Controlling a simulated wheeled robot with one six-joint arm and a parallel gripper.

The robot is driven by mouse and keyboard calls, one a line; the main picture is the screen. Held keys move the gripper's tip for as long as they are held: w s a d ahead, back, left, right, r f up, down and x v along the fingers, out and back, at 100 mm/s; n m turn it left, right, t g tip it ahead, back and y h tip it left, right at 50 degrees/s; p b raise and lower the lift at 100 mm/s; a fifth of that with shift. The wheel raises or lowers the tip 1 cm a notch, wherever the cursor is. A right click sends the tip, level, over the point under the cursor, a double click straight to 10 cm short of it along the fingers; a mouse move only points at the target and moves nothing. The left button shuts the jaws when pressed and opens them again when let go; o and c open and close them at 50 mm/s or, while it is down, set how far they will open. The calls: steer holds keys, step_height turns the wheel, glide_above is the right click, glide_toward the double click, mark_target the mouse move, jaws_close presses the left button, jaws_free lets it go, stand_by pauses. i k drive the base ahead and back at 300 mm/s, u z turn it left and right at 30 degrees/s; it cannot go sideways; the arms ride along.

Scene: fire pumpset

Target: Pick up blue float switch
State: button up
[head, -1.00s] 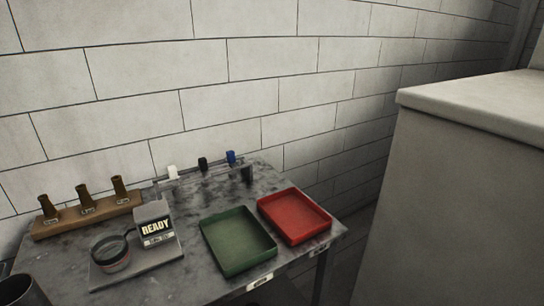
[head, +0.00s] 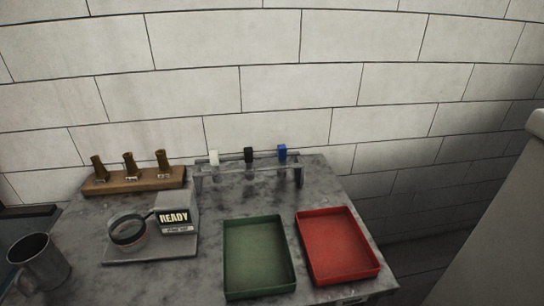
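The blue float switch (head: 282,152) sits at the right end of a grey metal rack (head: 250,168) near the back of the table. A black one (head: 248,154) is in the middle of the rack and a white one (head: 214,156) is at its left end. Only the upper parts of these pieces show clearly. My gripper is not in the head view.
A green tray (head: 259,291) and a red tray (head: 371,276) lie in front of the rack. A device marked READY (head: 176,212), a wooden block with brass nozzles (head: 134,183) and a metal mug (head: 40,265) stand left. A pale block (head: 500,225) stands at the right.

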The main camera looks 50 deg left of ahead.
mark_target(281, 152)
steer(key=u, duration=0.45)
steer(key=i, duration=0.55)
steer(key=u, duration=1.1)
steer(key=i, duration=0.4)
steer(key=u, duration=0.35)
